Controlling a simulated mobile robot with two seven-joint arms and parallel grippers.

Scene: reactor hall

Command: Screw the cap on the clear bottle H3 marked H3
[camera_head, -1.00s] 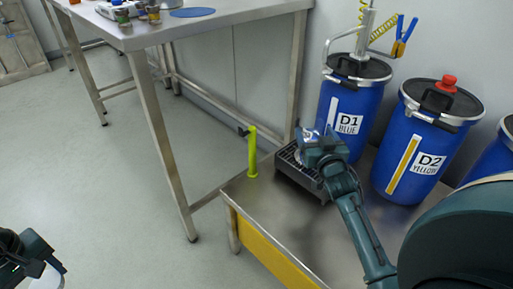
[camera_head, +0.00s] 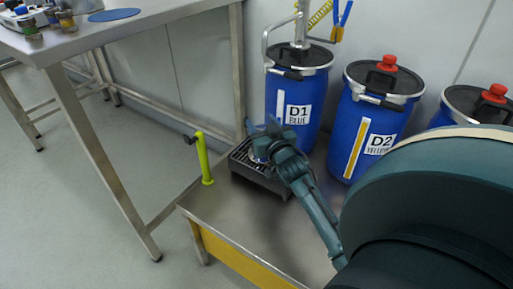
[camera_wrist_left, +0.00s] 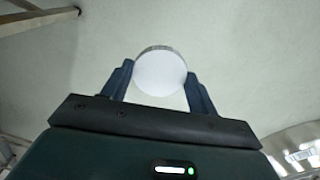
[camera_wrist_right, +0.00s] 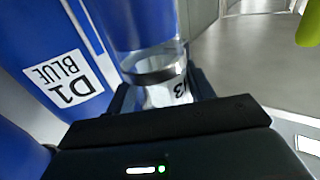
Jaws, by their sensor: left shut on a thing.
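The clear bottle H3 (camera_wrist_right: 150,45) shows in the right wrist view, with a white label whose H3 mark is only partly seen. The fingers of my right gripper (camera_wrist_right: 165,95) are on both sides of it; I cannot tell whether they press on it. In the head view my right gripper (camera_head: 262,145) is over the dark slatted stand (camera_head: 270,183) and hides most of the bottle. In the left wrist view my left gripper (camera_wrist_left: 160,85) is shut on a round white cap (camera_wrist_left: 160,74), above the floor. The left gripper is out of the head view.
A yellow-green post (camera_head: 203,160) rises beside the stand. A steel table (camera_head: 110,32) with small jars is at upper left. The bench front is clear.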

